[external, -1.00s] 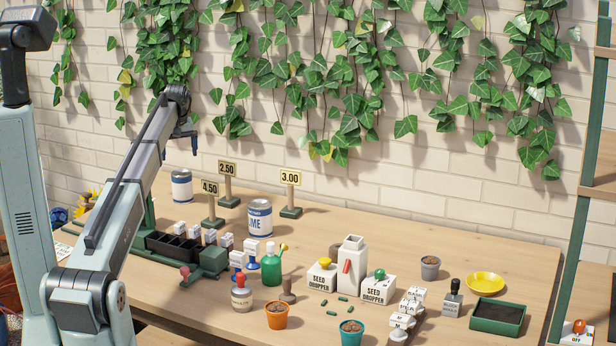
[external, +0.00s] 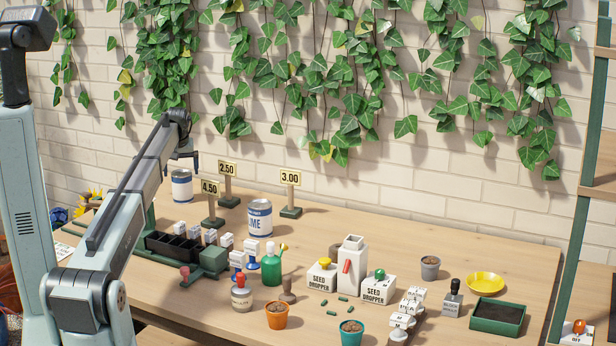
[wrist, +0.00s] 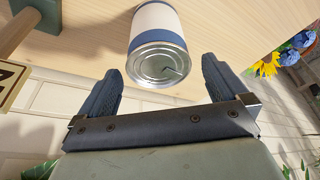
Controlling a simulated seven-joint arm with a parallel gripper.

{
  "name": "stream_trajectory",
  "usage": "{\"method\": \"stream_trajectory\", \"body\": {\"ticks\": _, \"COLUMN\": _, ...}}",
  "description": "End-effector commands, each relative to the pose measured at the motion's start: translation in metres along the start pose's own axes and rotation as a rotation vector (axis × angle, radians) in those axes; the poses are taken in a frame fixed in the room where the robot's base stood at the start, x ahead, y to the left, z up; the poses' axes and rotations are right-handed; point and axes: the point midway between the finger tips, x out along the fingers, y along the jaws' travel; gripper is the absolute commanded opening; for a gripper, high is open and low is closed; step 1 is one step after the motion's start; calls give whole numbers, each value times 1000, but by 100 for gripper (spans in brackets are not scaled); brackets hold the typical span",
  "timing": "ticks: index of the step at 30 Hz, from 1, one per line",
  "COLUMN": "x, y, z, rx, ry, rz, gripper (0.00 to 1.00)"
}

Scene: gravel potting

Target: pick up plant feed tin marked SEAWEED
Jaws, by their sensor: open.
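A white tin with blue bands (external: 181,190) stands upright at the back left of the bench. Its lettering is too small to read. My gripper (external: 186,160) is open and empty just above this tin, pointing down. In the wrist view the tin (wrist: 157,35) shows its metal lid and white side, with no lettering visible. It lies ahead of the spread fingers (wrist: 162,66), roughly centred between them and apart from both. A second white and blue tin (external: 260,222) stands further right, with "IME" showing on its label.
Price signs 2.50 (external: 227,170), 4.50 (external: 210,188) and 3.00 (external: 290,178) stand near the tins. A black compartment tray (external: 172,247) and a green bottle (external: 271,266) are nearer the front.

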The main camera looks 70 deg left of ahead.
Motion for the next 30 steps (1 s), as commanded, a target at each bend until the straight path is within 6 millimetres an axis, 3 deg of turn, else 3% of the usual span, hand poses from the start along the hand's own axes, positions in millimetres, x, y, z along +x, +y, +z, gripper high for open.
{"method": "stream_trajectory", "body": {"ticks": 14, "x": 48, "y": 1, "z": 5, "rx": 0, "ry": -2, "rz": -1, "gripper": 100}}
{"method": "stream_trajectory", "body": {"ticks": 22, "x": 52, "y": 1, "z": 5, "rx": 0, "ry": 0, "rz": 0, "gripper": 100}}
{"method": "stream_trajectory", "body": {"ticks": 30, "x": 52, "y": 1, "z": 5, "rx": 0, "ry": -1, "rz": 0, "gripper": 75}}
